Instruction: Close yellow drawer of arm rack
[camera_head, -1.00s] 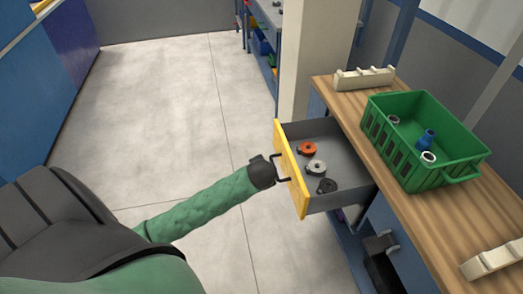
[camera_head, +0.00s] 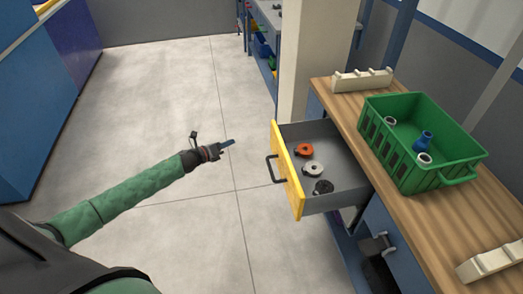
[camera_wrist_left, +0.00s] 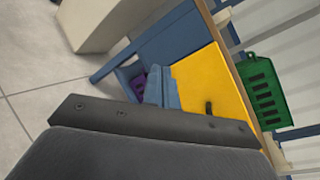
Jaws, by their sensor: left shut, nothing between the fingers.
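The yellow drawer (camera_head: 288,172) stands pulled out from the workbench, with a dark handle (camera_head: 272,169) on its front. Inside lie an orange ring part (camera_head: 305,150), a pale ring part (camera_head: 313,170) and a dark ring part (camera_head: 323,187). My left gripper (camera_head: 228,144) is shut and empty, to the left of the drawer front and apart from it. In the left wrist view its blue fingers (camera_wrist_left: 161,90) show in front of the yellow drawer front (camera_wrist_left: 212,85), with the handle (camera_wrist_left: 209,107) partly visible.
A green crate (camera_head: 405,170) with several fittings stands on the wooden worktop (camera_head: 440,225). Cream notched holders (camera_head: 362,79) stand on the worktop, another (camera_head: 490,263) at its near end. A pale column (camera_head: 315,60) stands behind the drawer. The floor left of the drawer is clear.

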